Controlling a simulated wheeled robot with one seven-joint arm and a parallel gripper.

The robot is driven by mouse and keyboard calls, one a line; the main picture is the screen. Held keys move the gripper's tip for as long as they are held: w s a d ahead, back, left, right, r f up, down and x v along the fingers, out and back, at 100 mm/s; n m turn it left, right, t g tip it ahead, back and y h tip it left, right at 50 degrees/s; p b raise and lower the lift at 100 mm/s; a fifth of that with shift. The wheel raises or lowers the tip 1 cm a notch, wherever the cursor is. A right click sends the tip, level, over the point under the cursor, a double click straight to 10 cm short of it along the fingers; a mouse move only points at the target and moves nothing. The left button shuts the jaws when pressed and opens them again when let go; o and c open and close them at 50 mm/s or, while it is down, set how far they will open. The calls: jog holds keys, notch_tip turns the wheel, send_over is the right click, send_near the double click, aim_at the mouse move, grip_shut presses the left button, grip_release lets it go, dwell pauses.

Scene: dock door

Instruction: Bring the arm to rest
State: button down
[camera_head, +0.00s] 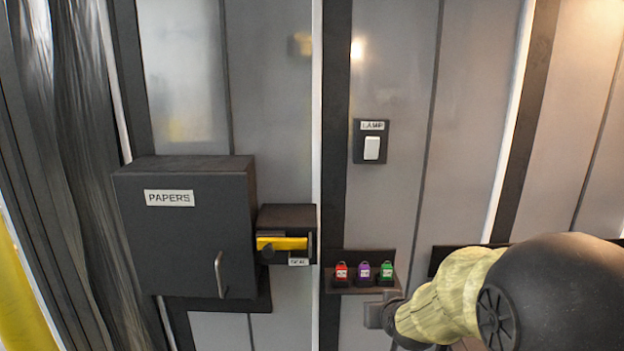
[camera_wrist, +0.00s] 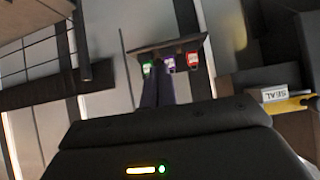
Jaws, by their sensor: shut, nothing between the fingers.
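My arm, with a dark rounded link and a pale yellow sleeve, reaches in at the lower right of the head view and extends left towards the small shelf. My gripper (camera_wrist: 160,92) shows in the wrist view as dark narrow fingers beyond the wide black housing. It is shut and empty, pointing towards the shelf (camera_wrist: 128,50) with the small tags. In the head view my arm's end is just below and right of that shelf (camera_head: 345,290); the fingers are hard to make out there.
A dark PAPERS box (camera_head: 190,235) with a handle is on the wall at left. Beside it is a SEAL box (camera_head: 290,217) with a yellow bar (camera_head: 283,244). Red (camera_head: 342,273), purple (camera_head: 364,273) and green (camera_head: 386,271) tags stand on the shelf. A LAMP switch (camera_head: 371,147) is above.

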jog(key=s+f+g+p, duration=0.2)
jog(key=s+f+g, duration=0.2)
jog(key=s, duration=1.4)
jog(key=g, duration=0.3)
jog(key=shift+s+a+g, duration=0.15)
jog(key=shift+s+g, duration=0.25)
jog(key=shift+f, duration=0.1)
